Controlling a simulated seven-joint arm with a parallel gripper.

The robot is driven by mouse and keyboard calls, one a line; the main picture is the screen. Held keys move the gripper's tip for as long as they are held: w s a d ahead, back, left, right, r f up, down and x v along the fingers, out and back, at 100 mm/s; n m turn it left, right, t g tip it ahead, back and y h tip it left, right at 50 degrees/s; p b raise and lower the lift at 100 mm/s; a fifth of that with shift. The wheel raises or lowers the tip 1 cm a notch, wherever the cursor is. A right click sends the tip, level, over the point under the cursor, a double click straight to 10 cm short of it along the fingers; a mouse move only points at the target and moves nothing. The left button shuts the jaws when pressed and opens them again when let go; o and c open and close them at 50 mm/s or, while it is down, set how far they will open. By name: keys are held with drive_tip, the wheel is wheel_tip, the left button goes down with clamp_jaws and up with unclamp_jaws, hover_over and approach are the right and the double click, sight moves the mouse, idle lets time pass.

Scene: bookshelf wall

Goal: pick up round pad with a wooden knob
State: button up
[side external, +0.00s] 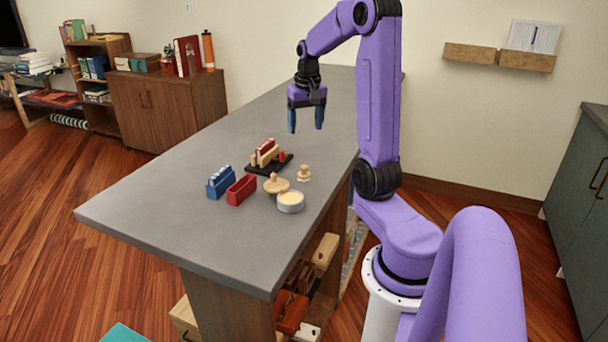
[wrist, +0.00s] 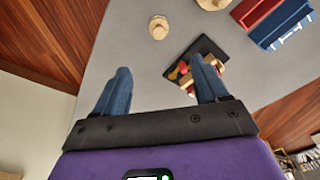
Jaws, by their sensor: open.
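The round pad with a wooden knob (side external: 276,184) appears as a flat, light wooden disc with a knob on top. It lies on the grey counter between the red box and the round tin. In the wrist view a light wooden round thing (wrist: 212,3), likely this pad, is cut off by the top edge. A smaller wooden knobbed piece (side external: 304,174) stands to its right; it also shows in the wrist view (wrist: 158,27). My gripper (side external: 306,119) is open and empty, fingers down, well above the counter and beyond the pad from the side camera.
A round tin (side external: 290,203) with pale contents sits beside the pad. A red box (side external: 241,190), a blue box (side external: 220,182) and a black tray (side external: 282,166) holding wooden and red items stand close by. The counter (side external: 150,205) is bare to the left and at the far end.

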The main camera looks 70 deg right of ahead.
hover_over(304, 166)
drive_tip(key=f, duration=1)
drive_tip(key=shift+a, duration=0.2)
drive_tip(key=shift+d+f, duration=0.15)
drive_tip(key=shift+f, duration=2.4)
drive_tip(key=c, duration=1.1)
drive_tip(key=shift+c, duration=0.2)
